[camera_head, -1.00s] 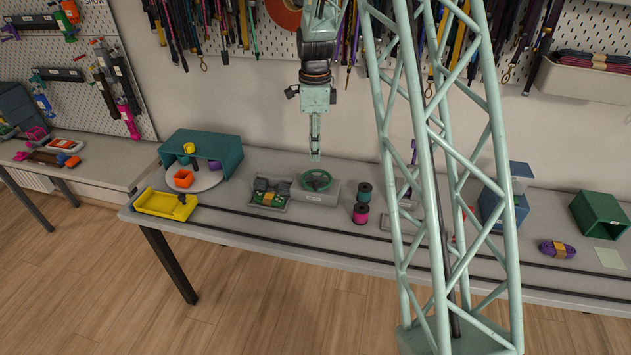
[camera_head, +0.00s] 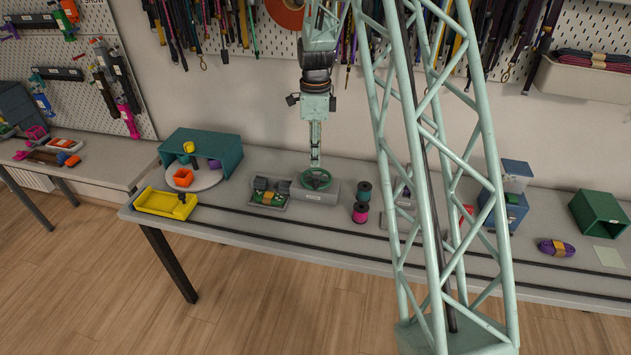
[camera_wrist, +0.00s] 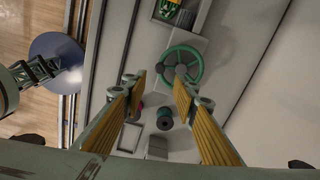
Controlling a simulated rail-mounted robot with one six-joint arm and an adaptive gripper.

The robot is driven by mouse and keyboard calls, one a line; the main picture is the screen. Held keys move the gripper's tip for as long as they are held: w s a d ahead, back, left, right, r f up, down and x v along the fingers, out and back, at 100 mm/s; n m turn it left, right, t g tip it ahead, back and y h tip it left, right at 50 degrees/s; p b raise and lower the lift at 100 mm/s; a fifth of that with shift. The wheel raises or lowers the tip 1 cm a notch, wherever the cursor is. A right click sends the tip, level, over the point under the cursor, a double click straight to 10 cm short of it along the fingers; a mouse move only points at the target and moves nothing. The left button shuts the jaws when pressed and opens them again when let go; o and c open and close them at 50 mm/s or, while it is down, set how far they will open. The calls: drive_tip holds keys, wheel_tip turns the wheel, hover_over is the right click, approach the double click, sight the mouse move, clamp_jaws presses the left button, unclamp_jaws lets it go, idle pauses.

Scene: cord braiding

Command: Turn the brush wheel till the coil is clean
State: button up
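The brush wheel (camera_head: 315,179) is a green spoked handwheel on a grey housing (camera_head: 320,197) on the bench. It also shows in the wrist view (camera_wrist: 181,65), beyond my fingertips. To its left stands a grey tray with dark brushes (camera_head: 261,184) and a small green coil with an orange band (camera_head: 268,198); whether the coil is dirty is too small to tell. The coil shows partly at the top of the wrist view (camera_wrist: 171,8). My gripper (camera_head: 315,164) points down just above the wheel. In the wrist view my gripper (camera_wrist: 160,82) has its orange-padded fingers apart, with nothing between them.
Two spools, teal (camera_head: 363,191) and pink (camera_head: 360,213), stand right of the wheel. A teal shelter (camera_head: 215,146) and a yellow tray (camera_head: 160,204) are at the left. Dark rails (camera_head: 280,223) run along the bench front. The wall with hanging cords is behind.

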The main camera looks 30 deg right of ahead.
sight(316, 180)
drive_tip(key=shift+f, duration=5.95)
drive_tip(key=c, duration=0.9)
drive_tip(key=shift+s+d+n, duration=0.1)
drive_tip(key=shift+d+n, duration=0.05)
drive_tip(key=shift+n, duration=0.15)
